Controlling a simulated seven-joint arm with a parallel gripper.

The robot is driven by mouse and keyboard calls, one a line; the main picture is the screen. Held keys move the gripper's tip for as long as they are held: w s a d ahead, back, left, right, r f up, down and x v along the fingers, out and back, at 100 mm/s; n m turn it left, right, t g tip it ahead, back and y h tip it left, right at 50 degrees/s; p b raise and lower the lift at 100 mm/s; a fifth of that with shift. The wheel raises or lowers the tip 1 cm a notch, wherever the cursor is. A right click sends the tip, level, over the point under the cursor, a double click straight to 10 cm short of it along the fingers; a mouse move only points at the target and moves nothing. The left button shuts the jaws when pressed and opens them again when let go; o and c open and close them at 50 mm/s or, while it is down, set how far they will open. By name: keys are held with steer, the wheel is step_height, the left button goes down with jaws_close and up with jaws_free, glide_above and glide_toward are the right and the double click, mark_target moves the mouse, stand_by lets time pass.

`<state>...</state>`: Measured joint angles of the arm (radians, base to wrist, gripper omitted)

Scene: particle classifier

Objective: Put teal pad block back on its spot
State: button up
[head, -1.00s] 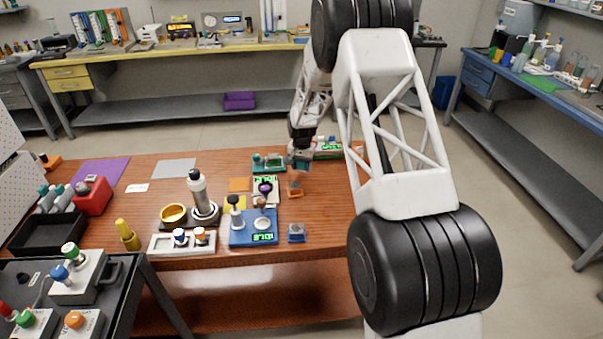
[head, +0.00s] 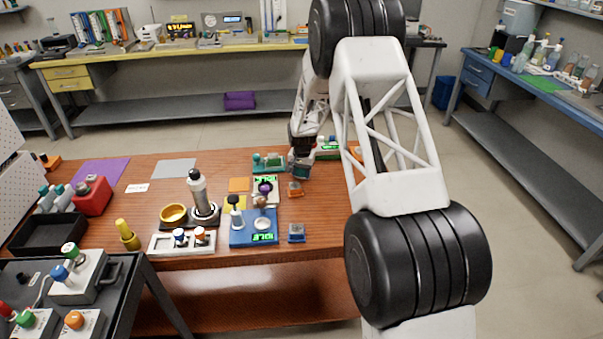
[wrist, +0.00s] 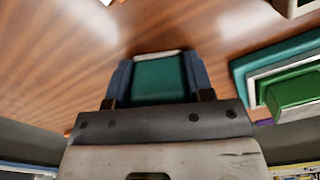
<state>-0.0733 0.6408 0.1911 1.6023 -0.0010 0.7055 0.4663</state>
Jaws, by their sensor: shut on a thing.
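In the wrist view, a teal block (wrist: 158,78) sits between the two dark blue fingers of my gripper (wrist: 158,92). The fingers touch its sides, and a pale strip shows along its far edge. In the head view my gripper (head: 300,168) is low over the back right part of the brown table, and the teal block (head: 301,172) shows small between its fingers. A small orange-based block (head: 295,189) lies just in front of it. I cannot tell whether the teal block touches the table. Its spot cannot be made out.
A teal-and-green device (head: 268,162) stands just left of my gripper, and a green-topped tray (head: 328,150) is behind it to the right. A blue device reading IDLE (head: 262,238) and a blue-based block (head: 296,233) are nearer the front.

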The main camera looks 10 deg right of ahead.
steer(key=shift+f, duration=0.1)
steer(key=o, duration=1)
steer(key=shift+o, duration=0.2)
step_height(320, 180, up, 12)
steer(key=shift+f, duration=0.1)
steer(key=shift+r, duration=0.25)
stand_by(0.4)
